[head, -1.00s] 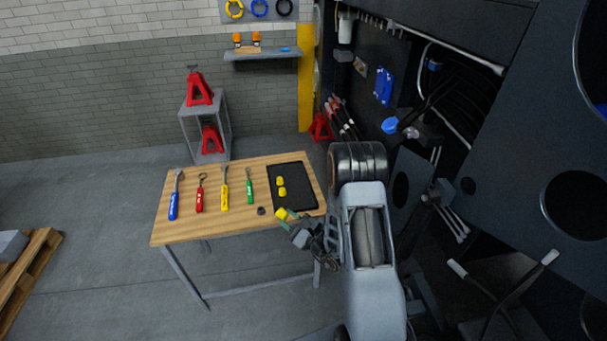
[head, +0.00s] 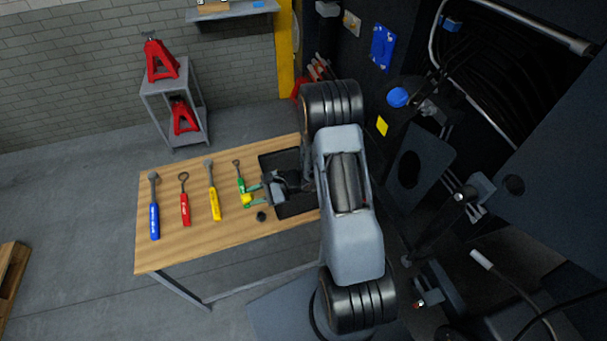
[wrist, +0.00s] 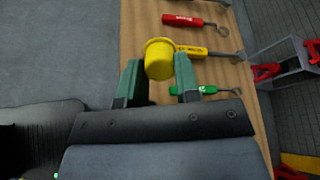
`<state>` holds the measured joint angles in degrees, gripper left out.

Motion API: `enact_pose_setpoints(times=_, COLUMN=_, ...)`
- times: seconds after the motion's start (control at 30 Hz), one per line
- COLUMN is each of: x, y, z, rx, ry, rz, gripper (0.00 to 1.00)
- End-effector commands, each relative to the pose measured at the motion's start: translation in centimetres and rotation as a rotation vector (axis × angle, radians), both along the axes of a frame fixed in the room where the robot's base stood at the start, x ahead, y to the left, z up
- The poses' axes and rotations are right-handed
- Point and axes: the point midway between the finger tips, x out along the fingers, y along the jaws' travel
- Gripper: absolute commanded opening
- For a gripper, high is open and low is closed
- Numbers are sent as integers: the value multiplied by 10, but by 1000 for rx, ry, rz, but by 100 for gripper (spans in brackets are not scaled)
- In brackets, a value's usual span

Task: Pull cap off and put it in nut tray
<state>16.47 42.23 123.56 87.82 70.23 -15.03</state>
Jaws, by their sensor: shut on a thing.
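My gripper (head: 251,197) is shut on a yellow cap (wrist: 160,58), which sits between the green fingertips in the wrist view. In the head view the cap (head: 246,199) shows at the fingertips, just left of the black nut tray (head: 275,161) and over or near the green-handled tool. The cap's height above the table is hard to tell. The tray lies on the right part of the wooden table; my arm and gripper cover much of it, so its contents are hidden now.
On the table (head: 165,255) lie blue (head: 154,220), red (head: 185,210), yellow (head: 215,205) and green-handled (head: 240,183) tools. A small dark round piece (head: 261,216) lies by the tray. The dark chassis stands at right, with a blue round part (head: 398,97). Red jack stands (head: 162,60) are behind.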

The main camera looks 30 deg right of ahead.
Motion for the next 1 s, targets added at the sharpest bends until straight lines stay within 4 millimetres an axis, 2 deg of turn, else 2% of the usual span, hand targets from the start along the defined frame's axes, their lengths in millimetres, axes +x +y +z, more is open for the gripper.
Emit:
enact_pose_setpoints(times=0.17, x=-18, y=-6, z=-28, rx=-296, ry=38, rz=381, gripper=17)
enact_pose_setpoints(times=0.27, x=-25, y=-22, z=-43, rx=-483, ry=11, rz=597, gripper=17)
enact_pose_setpoints(times=0.4, x=-26, y=-58, z=-64, rx=-749, ry=-98, rz=886, gripper=17)
enact_pose_setpoints(times=0.57, x=-8, y=-119, z=-77, rx=-1010, ry=-322, rz=1179, gripper=17)
enact_pose_setpoints(times=0.7, x=17, y=-161, z=-76, rx=-1129, ry=-506, rz=1343, gripper=17)
enact_pose_setpoints(times=0.83, x=34, y=-182, z=-71, rx=-1173, ry=-612, rz=1422, gripper=17)
enact_pose_setpoints(times=1.0, x=44, y=-193, z=-67, rx=-1189, ry=-673, rz=1466, gripper=17)
